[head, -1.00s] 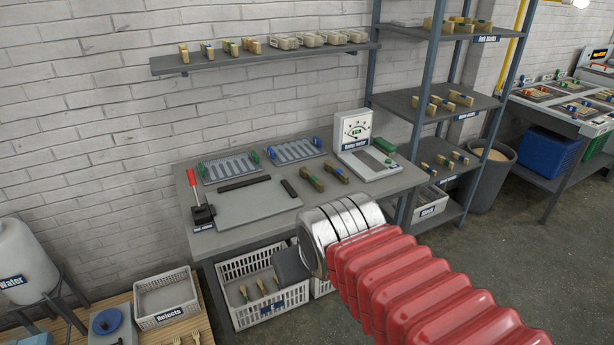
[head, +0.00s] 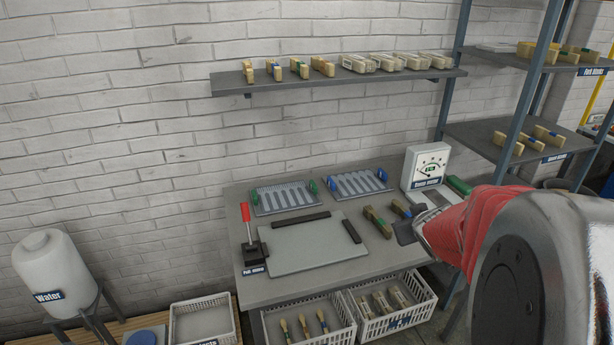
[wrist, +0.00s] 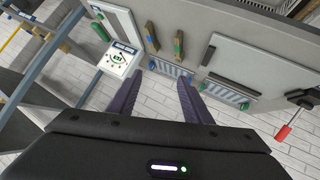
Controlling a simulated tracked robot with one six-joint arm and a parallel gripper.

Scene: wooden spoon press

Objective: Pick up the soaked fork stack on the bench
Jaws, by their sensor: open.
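Two bundled wooden stacks lie on the bench (head: 255,292), right of the grey board. One stack has a green band (head: 377,222) and the other a blue band (head: 402,208); I cannot tell which is soaked. In the wrist view the green-banded stack (wrist: 178,46) and the blue-banded stack (wrist: 151,38) lie beyond the fingertips. My gripper (wrist: 157,82) is open and empty, its two dark fingers apart from both stacks. In the head view my gripper (head: 410,231) is partly hidden by my arm, near the bench's right front.
A meter (head: 426,167) stands at the bench's back right, with a green block beside it. Two slotted racks (head: 285,197) sit at the back. A red-handled press (head: 248,232) stands left of the grey board (head: 300,250). White baskets (head: 390,325) are below.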

